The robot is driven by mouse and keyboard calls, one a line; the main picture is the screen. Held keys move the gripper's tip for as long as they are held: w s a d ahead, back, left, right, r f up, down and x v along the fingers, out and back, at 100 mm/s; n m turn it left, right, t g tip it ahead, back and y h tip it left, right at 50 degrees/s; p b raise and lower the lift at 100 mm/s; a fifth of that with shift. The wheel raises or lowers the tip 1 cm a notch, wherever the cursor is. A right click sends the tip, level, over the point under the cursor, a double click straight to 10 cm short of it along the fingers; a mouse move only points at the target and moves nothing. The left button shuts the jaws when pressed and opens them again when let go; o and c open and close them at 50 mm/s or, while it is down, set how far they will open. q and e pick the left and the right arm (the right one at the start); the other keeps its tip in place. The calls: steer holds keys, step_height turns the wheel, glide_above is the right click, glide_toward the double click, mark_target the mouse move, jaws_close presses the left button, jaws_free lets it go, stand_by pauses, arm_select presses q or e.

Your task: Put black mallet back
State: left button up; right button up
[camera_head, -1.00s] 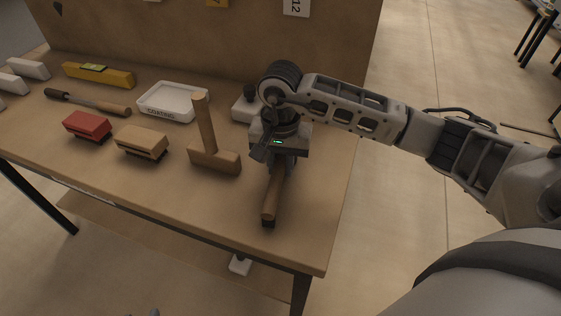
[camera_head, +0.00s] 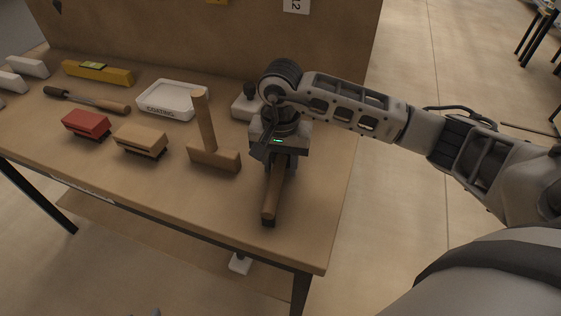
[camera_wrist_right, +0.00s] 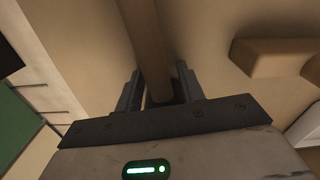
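A wooden handle with a dark end (camera_head: 270,204) lies near the right front corner of the table, below my right gripper. I take it for the black mallet; its other end is hidden under the gripper. My right gripper (camera_head: 278,166) points down over it. In the right wrist view the handle (camera_wrist_right: 147,40) runs between the two fingers (camera_wrist_right: 160,88), with a visible gap on at least one side, so the gripper looks open around it. My left gripper is not in view.
A wooden mallet (camera_head: 214,158) stands just left of my gripper. Two brushes, tan (camera_head: 141,139) and red (camera_head: 87,123), a white tray (camera_head: 170,101), a yellow level (camera_head: 98,73) and a long tool (camera_head: 88,101) lie further left. A white block with a dark knob (camera_head: 243,105) stands behind the gripper.

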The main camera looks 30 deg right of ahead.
steer(key=shift+o, duration=0.3)
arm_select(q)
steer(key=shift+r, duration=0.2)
arm_select(e)
step_height(320, 180, up, 16)
